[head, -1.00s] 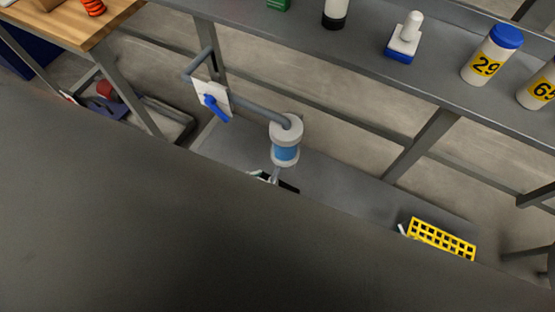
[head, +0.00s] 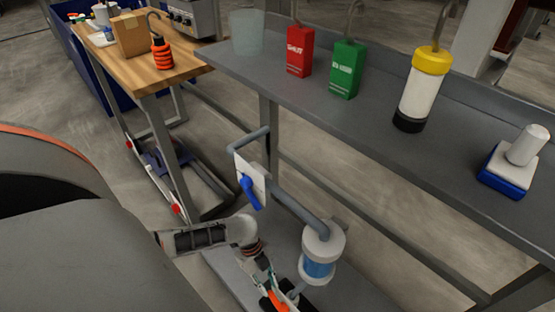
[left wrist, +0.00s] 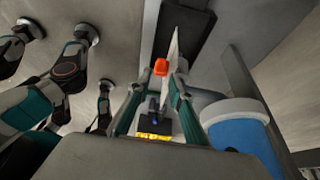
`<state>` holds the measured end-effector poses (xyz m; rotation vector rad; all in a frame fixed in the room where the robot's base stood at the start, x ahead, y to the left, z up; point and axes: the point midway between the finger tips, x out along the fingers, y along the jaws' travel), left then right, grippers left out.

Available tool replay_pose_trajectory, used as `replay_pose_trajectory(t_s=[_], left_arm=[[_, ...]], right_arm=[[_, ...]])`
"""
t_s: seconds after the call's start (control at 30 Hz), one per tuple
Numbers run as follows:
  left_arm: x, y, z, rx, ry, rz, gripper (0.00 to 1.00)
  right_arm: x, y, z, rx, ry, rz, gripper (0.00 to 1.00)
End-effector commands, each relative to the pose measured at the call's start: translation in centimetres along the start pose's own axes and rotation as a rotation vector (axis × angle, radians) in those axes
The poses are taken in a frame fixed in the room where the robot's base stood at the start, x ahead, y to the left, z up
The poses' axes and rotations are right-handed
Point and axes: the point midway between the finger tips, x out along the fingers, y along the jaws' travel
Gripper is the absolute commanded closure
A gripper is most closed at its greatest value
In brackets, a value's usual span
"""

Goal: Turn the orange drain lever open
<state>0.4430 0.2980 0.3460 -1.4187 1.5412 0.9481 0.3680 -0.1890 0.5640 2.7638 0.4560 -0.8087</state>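The orange drain lever (head: 274,301) shows at the bottom of the head view, below the blue-banded filter housing (head: 319,258). In the left wrist view the orange lever (left wrist: 160,67) is a small block beside a thin pale plate (left wrist: 174,50) seen nearly edge-on. My left gripper (head: 278,284) is at the lever in the head view. In the left wrist view its fingers (left wrist: 155,82) are apart, with the orange block at or just beyond their tips. A gap shows on the left side; I cannot tell whether the right finger touches it. My right gripper is not in view.
A blue lever (head: 249,191) on a white plate sits on the grey pipe (head: 296,207) above. The grey bench (head: 380,135) holds red and green cans, a yellow-capped bottle and a blue-based stamp-like item. The housing (left wrist: 240,135) is close right of the gripper in the wrist view.

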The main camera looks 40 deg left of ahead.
Motion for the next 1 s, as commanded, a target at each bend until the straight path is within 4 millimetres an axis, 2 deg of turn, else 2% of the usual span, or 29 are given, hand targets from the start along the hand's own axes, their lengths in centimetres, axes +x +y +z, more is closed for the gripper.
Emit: replay_pose_trajectory(t_s=[0.2, 0.4, 0.6, 0.83, 0.87, 0.93, 1.0], left_arm=[[3.8, 0.5, 0.0, -0.008, 0.003, 0.008, 0.79], [6.4, 0.5, 0.0, -0.008, 0.003, 0.007, 0.79], [7.3, 0.1, -0.1, -0.005, 0.001, 0.0, 0.79], [7.2, 0.0, -0.1, -0.004, 0.0, -0.003, 0.79], [7.2, 0.0, -0.1, -0.004, 0.0, -0.003, 0.82], [7.2, 0.0, -0.1, -0.004, 0.0, -0.003, 1.0], [7.2, 0.0, -0.1, -0.004, 0.0, -0.002, 1.0]], right_arm=[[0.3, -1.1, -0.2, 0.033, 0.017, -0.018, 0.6], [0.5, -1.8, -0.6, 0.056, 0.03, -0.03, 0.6], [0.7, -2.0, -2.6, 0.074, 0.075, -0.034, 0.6], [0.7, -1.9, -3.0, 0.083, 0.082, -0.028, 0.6], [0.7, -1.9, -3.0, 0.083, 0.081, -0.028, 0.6], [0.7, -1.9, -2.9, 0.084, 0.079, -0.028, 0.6], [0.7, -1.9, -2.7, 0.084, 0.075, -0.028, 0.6]])
